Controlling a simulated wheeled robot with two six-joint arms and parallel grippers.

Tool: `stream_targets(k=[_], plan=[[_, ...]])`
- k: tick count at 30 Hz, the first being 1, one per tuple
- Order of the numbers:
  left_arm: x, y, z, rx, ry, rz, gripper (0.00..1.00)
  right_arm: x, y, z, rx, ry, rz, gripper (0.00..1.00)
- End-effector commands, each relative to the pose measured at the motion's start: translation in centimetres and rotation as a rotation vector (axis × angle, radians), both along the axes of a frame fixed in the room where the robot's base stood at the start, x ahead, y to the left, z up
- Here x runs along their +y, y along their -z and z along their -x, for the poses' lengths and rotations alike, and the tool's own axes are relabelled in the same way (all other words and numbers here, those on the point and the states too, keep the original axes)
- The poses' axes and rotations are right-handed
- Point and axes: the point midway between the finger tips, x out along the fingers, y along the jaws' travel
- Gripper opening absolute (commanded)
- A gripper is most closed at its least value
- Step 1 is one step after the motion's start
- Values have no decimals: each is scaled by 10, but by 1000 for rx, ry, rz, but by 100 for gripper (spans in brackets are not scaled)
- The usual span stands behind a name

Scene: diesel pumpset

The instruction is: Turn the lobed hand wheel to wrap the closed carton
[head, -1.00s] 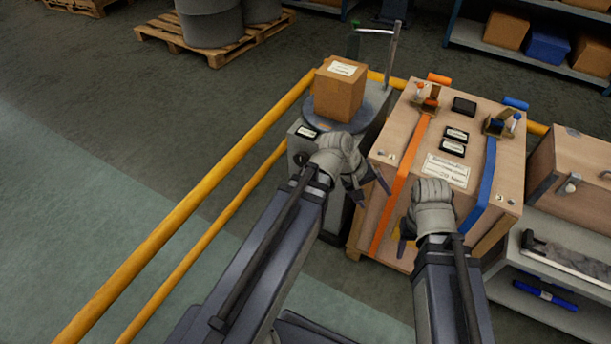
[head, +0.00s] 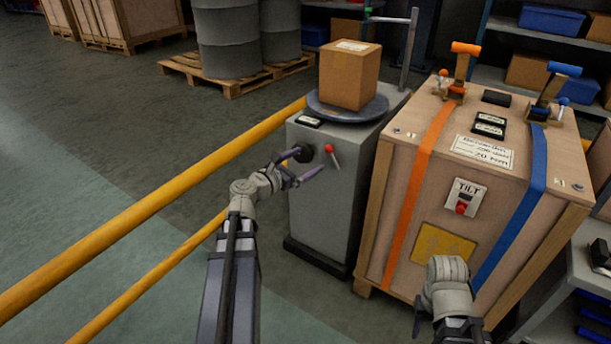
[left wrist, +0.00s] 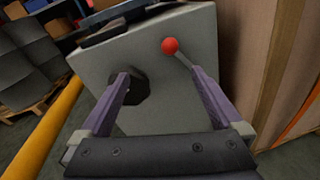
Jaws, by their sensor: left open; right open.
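The closed carton (head: 348,78) sits upright on a round turntable (head: 330,113) on top of a grey cabinet (head: 315,205). The dark lobed hand wheel (head: 306,154) is on the cabinet's front, beside a red-knobbed lever (head: 330,150). My left gripper (head: 310,161) is open in front of the cabinet face. In the left wrist view the hand wheel (left wrist: 134,90) is partly hidden by the left finger, and the red knob (left wrist: 170,45) shows between the fingertips. Contact cannot be told. My right gripper (head: 447,290) is low before the wooden crate, its fingers mostly hidden.
The strapped wooden crate (head: 400,200), with a TILT label (head: 465,200), stands close right of the cabinet. A yellow rail (head: 150,215) runs along the left. A pallet with drums (head: 235,80) is behind. Open floor lies beyond the rail.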

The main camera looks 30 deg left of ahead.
Motion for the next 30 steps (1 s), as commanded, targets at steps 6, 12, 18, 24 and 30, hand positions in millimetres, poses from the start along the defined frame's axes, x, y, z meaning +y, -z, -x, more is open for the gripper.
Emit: stream_targets(k=[6,12,18,24,30], plan=[[51,22,10,-49,-125,182,100,0,39,0,-1,0,0,50],[61,20,12,-61,-149,220,100,0,41,0,-1,0,0,50],[60,20,-3,-60,-144,217,100,0,40,0,-1,0,0,50],[57,20,-36,-59,-142,217,100,0,40,0,-1,0,0,50],[55,20,-58,-60,-143,217,100,0,40,0,-1,0,0,50]])
